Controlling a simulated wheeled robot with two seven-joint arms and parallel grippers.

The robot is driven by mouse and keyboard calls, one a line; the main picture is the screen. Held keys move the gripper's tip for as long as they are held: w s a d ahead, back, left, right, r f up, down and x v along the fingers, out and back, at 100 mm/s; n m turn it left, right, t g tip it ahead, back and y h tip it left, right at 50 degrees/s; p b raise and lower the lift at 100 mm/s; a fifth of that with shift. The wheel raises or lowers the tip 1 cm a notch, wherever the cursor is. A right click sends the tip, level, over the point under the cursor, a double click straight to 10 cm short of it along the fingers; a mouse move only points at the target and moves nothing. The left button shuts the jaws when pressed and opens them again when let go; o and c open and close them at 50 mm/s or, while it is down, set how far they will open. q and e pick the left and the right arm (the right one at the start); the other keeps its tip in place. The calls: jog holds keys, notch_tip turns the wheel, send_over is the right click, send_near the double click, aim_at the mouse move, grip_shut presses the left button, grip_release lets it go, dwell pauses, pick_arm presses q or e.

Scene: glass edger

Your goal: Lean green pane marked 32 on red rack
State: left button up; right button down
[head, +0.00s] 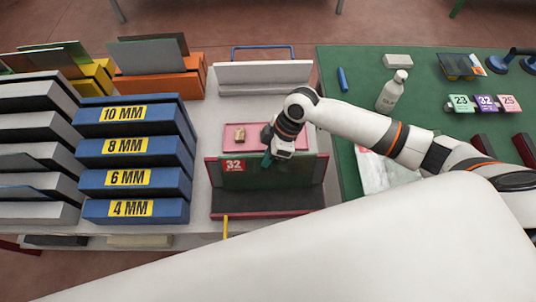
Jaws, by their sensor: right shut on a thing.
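The green pane (262,177) bears a red tag marked 32 at its upper left corner. It is upright in front of the red rack (321,169), whose red edges show beside it, above a dark ledge. I cannot tell whether its lower edge touches the ledge. My right gripper (268,157) is shut on the pane's top edge, near the middle; its fingertips are partly hidden by the wrist. My left gripper is not in view.
Blue racks (135,178) labelled 10, 8, 6 and 4 MM stand left of the red rack. A pink tray (295,132) with a small tan block (239,134) lies behind. The green mat (345,115) at right holds a white bottle (392,92) and numbered tags (485,103).

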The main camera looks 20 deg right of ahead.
jog(key=shift+f, duration=0.3)
dwell(0.7)
jog(key=c, duration=1.6)
grip_release()
jog(key=shift+c, duration=0.2)
jog(key=shift+o, duration=0.6)
jog(key=shift+s+r, duration=0.1)
jog(key=shift+s, duration=0.05)
jog(key=shift+d, duration=0.1)
jog(key=shift+w+d+r, duration=0.1)
jog(key=shift+w+r, duration=0.15)
jog(key=b+v, duration=0.2)
jog(key=v, duration=0.9)
jog(key=shift+s, duration=0.2)
